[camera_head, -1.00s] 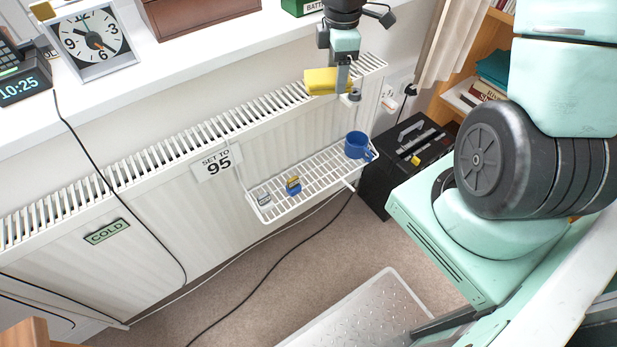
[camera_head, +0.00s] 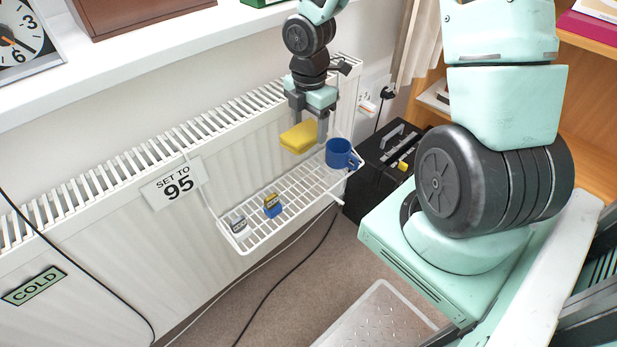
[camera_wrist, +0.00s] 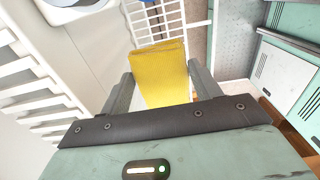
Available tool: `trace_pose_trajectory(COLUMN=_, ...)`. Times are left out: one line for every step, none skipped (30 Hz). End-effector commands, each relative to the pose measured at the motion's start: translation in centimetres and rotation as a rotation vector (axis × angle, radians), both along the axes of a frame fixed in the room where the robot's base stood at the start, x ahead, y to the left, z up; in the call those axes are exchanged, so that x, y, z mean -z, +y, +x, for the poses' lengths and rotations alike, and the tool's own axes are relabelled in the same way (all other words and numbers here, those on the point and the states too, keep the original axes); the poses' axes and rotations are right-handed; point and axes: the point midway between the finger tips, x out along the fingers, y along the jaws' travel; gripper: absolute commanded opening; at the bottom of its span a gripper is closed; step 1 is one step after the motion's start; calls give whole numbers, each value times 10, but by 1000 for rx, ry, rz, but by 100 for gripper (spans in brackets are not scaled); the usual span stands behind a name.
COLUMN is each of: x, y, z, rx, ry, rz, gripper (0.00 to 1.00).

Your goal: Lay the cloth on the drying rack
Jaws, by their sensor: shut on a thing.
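The folded yellow cloth (camera_head: 298,137) is held in my gripper (camera_head: 311,128), which is shut on it. In the wrist view the cloth (camera_wrist: 161,78) lies between the two fingers (camera_wrist: 160,85). The white wire drying rack (camera_head: 303,190) hangs on the front of the radiator. In the head view the cloth appears above the rack's far right part, near the mug; the exact height gap cannot be told. Part of the rack (camera_wrist: 150,22) shows beyond the cloth in the wrist view, and the cloth hides some of it.
A blue mug (camera_head: 339,155) stands at the rack's right end. A blue-and-yellow item (camera_head: 272,206) and a small grey item (camera_head: 239,224) sit toward its left end; bare wire lies between. The radiator (camera_head: 120,245) is behind, and a black box (camera_head: 385,165) stands to the right.

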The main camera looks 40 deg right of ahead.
Motion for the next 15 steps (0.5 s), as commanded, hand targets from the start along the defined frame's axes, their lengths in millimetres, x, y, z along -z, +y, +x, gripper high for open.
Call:
trace_pose_trajectory(x=21, y=1, z=-1, rx=-3, ry=3, rz=2, gripper=38)
trace_pose_trajectory(x=28, y=1, z=-1, rx=-3, ry=4, rz=1, gripper=38)
trace_pose_trajectory(x=39, y=1, z=0, rx=-3, ry=3, rz=2, gripper=38)
trace_pose_trajectory(x=46, y=1, z=-1, rx=-2, ry=4, rz=1, gripper=38)
trace_pose_trajectory(x=54, y=1, z=-1, rx=-3, ry=4, rz=1, gripper=38)
trace_pose_trajectory(x=64, y=1, z=-1, rx=-3, ry=3, rz=1, gripper=38)
trace_pose_trajectory(x=71, y=1, z=-1, rx=-1, ry=4, rz=1, gripper=38)
trace_pose_trajectory(x=78, y=1, z=-1, rx=-3, ry=3, rz=1, gripper=38)
trace_pose_trajectory(x=86, y=1, z=0, rx=-3, ry=2, rz=0, gripper=38)
trace_pose_trajectory(x=91, y=1, z=-1, rx=-2, ry=3, rz=0, gripper=38)
trace_pose_trajectory(x=96, y=1, z=0, rx=-2, ry=2, rz=1, gripper=38)
trace_pose_trajectory(x=101, y=1, z=0, rx=-1, ry=1, rz=0, gripper=38)
trace_pose_trajectory(x=103, y=1, z=0, rx=-1, ry=1, rz=0, gripper=38)
trace_pose_trajectory(x=106, y=0, z=0, rx=-1, ry=1, rz=0, gripper=38)
trace_pose_trajectory(x=108, y=0, z=0, rx=-1, ry=0, rz=0, gripper=38)
